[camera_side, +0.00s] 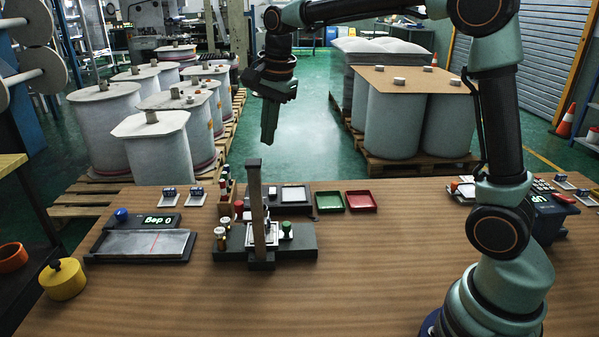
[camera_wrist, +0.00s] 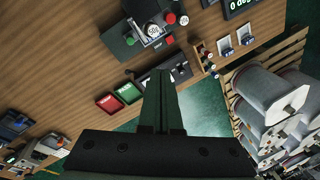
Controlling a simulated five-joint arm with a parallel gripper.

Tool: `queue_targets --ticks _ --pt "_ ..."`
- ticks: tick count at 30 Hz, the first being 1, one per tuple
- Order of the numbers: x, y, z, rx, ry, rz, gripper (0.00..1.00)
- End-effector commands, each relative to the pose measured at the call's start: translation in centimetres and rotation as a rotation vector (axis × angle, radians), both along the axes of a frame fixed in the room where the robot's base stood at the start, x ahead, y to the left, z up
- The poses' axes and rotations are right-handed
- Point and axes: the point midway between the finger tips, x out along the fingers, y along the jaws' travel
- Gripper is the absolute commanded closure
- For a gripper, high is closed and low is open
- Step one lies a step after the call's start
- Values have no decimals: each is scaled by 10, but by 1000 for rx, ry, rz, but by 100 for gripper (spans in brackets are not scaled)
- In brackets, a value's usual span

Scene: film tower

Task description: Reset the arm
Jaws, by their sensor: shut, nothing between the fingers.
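My gripper (camera_side: 269,122) hangs in the air above and behind the far edge of the wooden table, pointing down, shut and empty. In the wrist view its fingers (camera_wrist: 158,78) are together with nothing between them. Below it on the table stands the film tower (camera_side: 257,215), a dark upright post on a black base with a green knob and small brass-coloured parts. In the wrist view the tower's base (camera_wrist: 124,50) shows at the top. My gripper is well apart from the tower and everything on the table.
A green tray (camera_side: 330,202) and a red tray (camera_side: 361,201) lie right of the tower. The table's front middle is clear. Large drums (camera_side: 151,145) stand on pallets behind.

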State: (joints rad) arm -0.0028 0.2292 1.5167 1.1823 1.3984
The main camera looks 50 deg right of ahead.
Motion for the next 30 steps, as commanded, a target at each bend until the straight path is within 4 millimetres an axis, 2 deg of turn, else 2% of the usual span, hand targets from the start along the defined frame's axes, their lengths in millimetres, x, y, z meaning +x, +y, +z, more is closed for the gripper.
queue_targets --ticks 3,8,13,18,24,30 --pt "-32 0 14 -51 -48 209 100" --pt "-73 -1 20 -135 -107 492 100" --pt "-117 -1 15 -245 -162 791 100" --pt "-155 -1 0 -363 -205 1063 100" --pt "-179 -1 -16 -461 -230 1262 100" --pt "-185 -1 -22 -486 -232 1317 100"
